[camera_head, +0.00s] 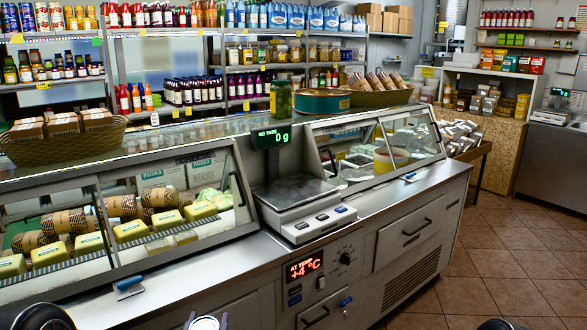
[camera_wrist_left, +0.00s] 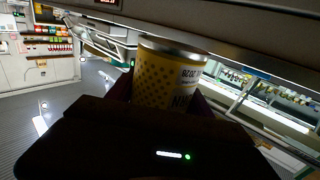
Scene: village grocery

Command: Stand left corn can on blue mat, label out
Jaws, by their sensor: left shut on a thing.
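In the left wrist view the can (camera_wrist_left: 170,78) is yellow with a dotted pattern, a silver rim and dark lettering that appears upside down in that picture. The gripper is shut on it, with dark fingers at its sides. The can is in front of the counter, apart from it. I cannot make out a blue mat or another corn can. My right gripper is not in view.
A steel counter has glass display cases (camera_head: 60,235) and a scale (camera_head: 300,205). A jar (camera_head: 281,98), a green round tin (camera_head: 322,102) and baskets (camera_head: 60,145) stand on the glass top. A blue-handled item (camera_head: 128,284) lies on the front ledge. Tiled floor (camera_head: 510,260) is clear at right.

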